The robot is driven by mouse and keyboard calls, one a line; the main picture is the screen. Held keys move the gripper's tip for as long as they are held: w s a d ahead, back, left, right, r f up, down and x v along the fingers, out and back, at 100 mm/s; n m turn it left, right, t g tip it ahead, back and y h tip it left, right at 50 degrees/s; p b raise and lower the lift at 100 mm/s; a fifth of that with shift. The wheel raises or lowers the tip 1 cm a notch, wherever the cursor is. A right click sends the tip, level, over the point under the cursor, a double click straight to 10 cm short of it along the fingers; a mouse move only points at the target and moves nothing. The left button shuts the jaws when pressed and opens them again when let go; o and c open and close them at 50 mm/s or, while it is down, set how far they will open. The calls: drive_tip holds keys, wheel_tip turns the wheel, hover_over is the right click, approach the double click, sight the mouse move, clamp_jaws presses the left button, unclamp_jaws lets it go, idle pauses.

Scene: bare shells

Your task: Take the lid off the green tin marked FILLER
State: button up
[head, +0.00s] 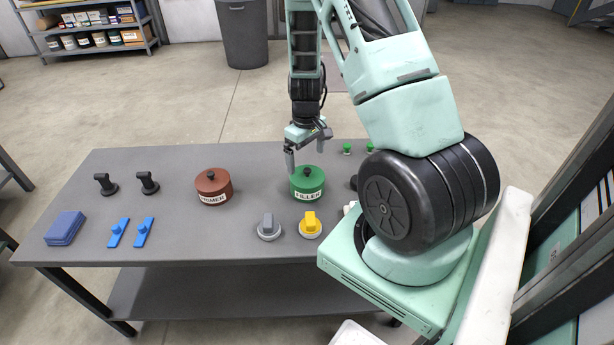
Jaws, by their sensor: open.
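The green tin (308,192) marked FILLER stands upright on the grey table (165,228), right of the middle. Its green lid (307,175), with a small knob on top, sits on it. My gripper (306,165) is open, pointing down just above the lid, with one finger at the left of the knob and the other behind or to the right. I cannot tell whether either finger touches the lid.
A brown-red tin (213,188) with a partly readable label stands to the left. A grey knob (269,228) and a yellow knob (310,225) are in front of the green tin. Blue pads (65,228), blue clips (143,232), black handles (147,182) and small green pieces (347,149) also lie there. The table's middle front is clear.

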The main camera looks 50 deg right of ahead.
sight(307, 170)
drive_tip(key=shift+s+f, duration=0.15)
drive_tip(key=shift+f, duration=1.2)
drive_tip(key=shift+s+f, duration=0.1)
drive_tip(key=shift+f, duration=1.2)
drive_tip(key=c, duration=0.6)
